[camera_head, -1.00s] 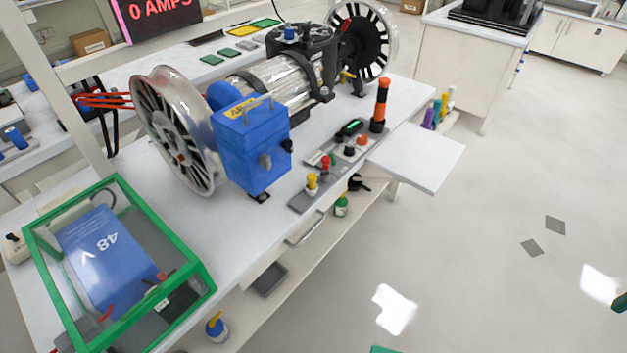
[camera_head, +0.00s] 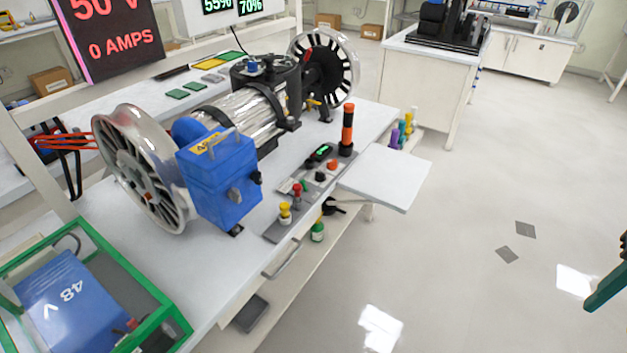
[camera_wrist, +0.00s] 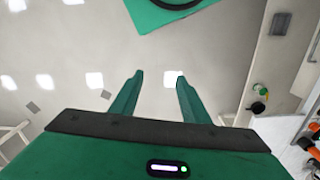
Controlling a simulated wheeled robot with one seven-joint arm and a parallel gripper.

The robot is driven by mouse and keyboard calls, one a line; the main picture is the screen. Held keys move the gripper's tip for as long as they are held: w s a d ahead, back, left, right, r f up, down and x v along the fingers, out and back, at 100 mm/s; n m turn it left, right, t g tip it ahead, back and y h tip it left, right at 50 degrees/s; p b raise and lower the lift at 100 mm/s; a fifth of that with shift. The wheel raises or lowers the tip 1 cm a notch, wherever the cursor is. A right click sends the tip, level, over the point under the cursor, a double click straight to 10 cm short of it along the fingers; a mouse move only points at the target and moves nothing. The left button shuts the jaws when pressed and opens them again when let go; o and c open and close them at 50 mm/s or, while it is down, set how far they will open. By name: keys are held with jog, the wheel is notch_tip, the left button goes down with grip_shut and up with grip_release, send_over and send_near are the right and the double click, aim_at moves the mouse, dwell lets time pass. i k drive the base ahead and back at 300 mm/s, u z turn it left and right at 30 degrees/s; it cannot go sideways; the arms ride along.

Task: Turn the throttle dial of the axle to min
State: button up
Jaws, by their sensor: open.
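The axle (camera_head: 240,115) is a silver motor between two spoked wheels on the bench, with a blue box (camera_head: 222,178) at its near side. A grey control strip (camera_head: 272,233) lies along the bench's front edge. It carries a yellow knob (camera_head: 285,211), a red knob (camera_head: 297,192), a black knob (camera_head: 320,176), an orange-red knob (camera_head: 332,165) and a small green-lit display (camera_head: 320,152). I cannot tell which is the throttle dial, and no min mark is readable. My gripper (camera_wrist: 157,80) is open and empty, with green fingers apart over the floor, away from the strip.
A white side shelf (camera_head: 388,182) juts from the bench's front edge beside an upright orange-and-black handle (camera_head: 347,130). A green-framed case (camera_head: 110,270) holds a blue 48 V battery (camera_head: 68,300) at the near left. A screen (camera_head: 112,30) reads 0 AMPS.

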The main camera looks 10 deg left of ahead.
aim_at(319, 176)
jog(key=k, duration=1.1)
jog(key=u, duration=0.8)
jog(key=i, duration=1.65)
jog(key=z, duration=0.45)
